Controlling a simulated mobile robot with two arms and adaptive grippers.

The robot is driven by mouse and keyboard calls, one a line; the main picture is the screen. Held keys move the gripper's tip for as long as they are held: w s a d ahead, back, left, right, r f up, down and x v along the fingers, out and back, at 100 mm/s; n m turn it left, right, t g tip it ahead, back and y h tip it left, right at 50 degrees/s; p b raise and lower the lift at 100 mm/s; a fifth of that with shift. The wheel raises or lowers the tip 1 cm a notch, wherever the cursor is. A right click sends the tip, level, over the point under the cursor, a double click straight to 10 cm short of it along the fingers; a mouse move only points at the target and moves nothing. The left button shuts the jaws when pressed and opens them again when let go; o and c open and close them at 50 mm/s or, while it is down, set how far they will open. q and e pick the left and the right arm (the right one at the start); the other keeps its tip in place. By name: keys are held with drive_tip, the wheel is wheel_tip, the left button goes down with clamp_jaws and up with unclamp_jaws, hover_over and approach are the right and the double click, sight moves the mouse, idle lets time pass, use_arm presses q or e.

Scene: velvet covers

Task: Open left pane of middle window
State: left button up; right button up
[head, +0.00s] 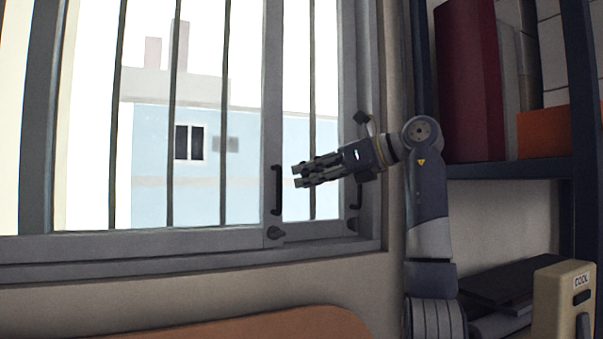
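The window (190,240) fills the left and middle of the head view, with a grey frame and dark vertical bars behind the glass. Its left pane has a grey right stile (272,100) carrying a black upright handle (277,190). A second black handle (358,195) is on the right pane's side. My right gripper (299,175) points left across the right pane, its fingertips just right of the left pane's handle in the picture. The fingers look close together, with a narrow gap; I cannot tell whether they are open or touch the handle. My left gripper is not in view.
A dark shelf (510,169) with a red binder (467,80) and an orange box (544,131) stands at the right. A beige appliance (562,300) marked "COOL" is at the lower right. An orange-brown rounded surface (270,327) lies below the sill (190,268).

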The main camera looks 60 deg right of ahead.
drive_tip(key=s+p, duration=0.1)
drive_tip(key=s, duration=0.4)
idle(0.4)
idle(0.4)
idle(0.4)
